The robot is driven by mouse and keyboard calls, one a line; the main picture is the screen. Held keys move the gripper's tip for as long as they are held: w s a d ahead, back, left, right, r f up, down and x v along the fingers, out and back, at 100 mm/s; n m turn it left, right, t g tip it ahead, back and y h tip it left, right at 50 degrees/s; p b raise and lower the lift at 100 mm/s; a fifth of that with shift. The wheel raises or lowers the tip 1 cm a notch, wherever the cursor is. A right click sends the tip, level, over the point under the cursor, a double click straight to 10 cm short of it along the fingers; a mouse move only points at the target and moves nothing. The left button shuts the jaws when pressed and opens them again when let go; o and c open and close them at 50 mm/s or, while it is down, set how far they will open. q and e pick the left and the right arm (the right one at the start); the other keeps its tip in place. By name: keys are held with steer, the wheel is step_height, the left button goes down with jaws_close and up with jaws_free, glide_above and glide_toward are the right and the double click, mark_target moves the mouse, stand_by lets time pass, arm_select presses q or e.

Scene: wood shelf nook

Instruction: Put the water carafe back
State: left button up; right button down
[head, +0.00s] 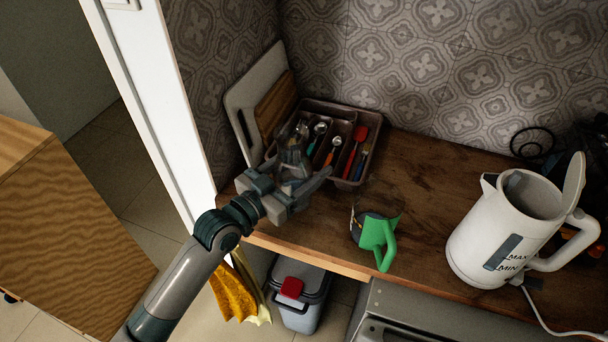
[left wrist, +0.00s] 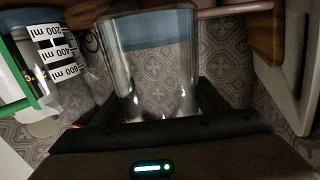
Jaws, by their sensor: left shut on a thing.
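The water carafe (head: 292,157) is a clear glass vessel, hard to make out in the head view in front of the cutlery tray. In the left wrist view the carafe (left wrist: 155,75) fills the middle, with a bluish band of water in it. My left gripper (head: 300,172) is shut on the carafe near the left end of the counter. I cannot tell whether the carafe touches the counter. My right gripper is not in view.
A clear measuring jug with a green handle (head: 376,236) stands right of my gripper. A cutlery tray (head: 352,184) and cutting boards (head: 245,105) are behind. A white kettle (head: 490,235) stands at right. The wooden counter (head: 430,200) between jug and kettle is clear.

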arm_select(q)
steer(key=shift+f, duration=1.85)
steer(key=shift+f, duration=0.15)
steer(key=o, duration=1.6)
steer(key=shift+s, duration=0.1)
